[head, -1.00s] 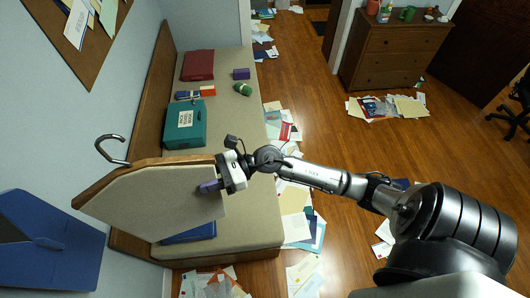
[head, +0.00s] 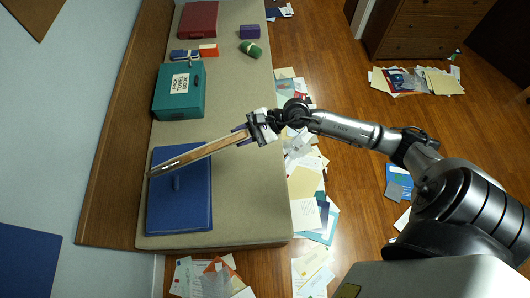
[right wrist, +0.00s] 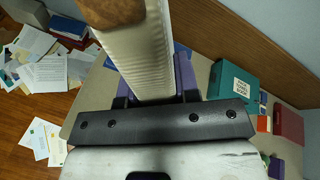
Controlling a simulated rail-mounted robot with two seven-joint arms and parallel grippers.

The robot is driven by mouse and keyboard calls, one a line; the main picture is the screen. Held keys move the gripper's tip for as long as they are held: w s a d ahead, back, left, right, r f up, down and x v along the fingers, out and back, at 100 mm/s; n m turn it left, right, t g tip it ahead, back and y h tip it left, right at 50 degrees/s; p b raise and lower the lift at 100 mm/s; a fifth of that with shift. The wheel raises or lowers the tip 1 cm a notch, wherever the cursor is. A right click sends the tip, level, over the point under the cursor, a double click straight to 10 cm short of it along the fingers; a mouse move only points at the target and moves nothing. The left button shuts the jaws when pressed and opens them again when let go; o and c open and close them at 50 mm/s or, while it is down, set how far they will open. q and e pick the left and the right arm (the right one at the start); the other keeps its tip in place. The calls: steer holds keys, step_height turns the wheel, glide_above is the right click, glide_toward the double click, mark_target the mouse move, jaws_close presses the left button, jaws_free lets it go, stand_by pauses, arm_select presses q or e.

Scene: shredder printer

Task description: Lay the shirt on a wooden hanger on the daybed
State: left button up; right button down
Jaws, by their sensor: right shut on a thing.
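The shirt on a wooden hanger (head: 205,153) shows nearly edge-on in the head view, as a thin strip of wood and pale cloth. It is over the daybed (head: 255,195), its far end above a blue folder; whether it touches cannot be told. My right gripper (head: 243,133) is shut on its right end. In the right wrist view the pale ribbed shirt (right wrist: 147,55) runs up from between the purple fingers (right wrist: 153,88), with the wood along its top. The metal hook is hardly visible in the head view. My left gripper is not in view.
The blue folder (head: 180,215) lies on the daybed's near part. A teal box (head: 180,103), small blue and orange items, a green roll (head: 251,49), a purple box (head: 250,32) and a red case (head: 198,19) lie farther back. The cushion's right near part is bare. Papers litter the floor.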

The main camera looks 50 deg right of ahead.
steer(key=d+f+n+h+b, duration=0.1)
steer(key=d+f+n+b, duration=0.2)
steer(key=f+b, duration=0.4)
steer(key=d+f+n+h+b, duration=0.1)
steer(key=d+f+n+b, duration=0.2)
steer(key=f+b, duration=0.5)
steer(key=d+f+n+h+b, duration=0.1)
steer(key=d+f+n+b, duration=0.2)
steer(key=f+b, duration=0.5)
step_height(320, 180, down, 7)
steer(key=shift+s+d+f+g, duration=0.15)
steer(key=shift+d+f+g, duration=0.05)
steer(key=shift+d+g, duration=0.1)
step_height(320, 180, down, 9)
steer(key=b, duration=0.9)
steer(key=shift+r, duration=0.2)
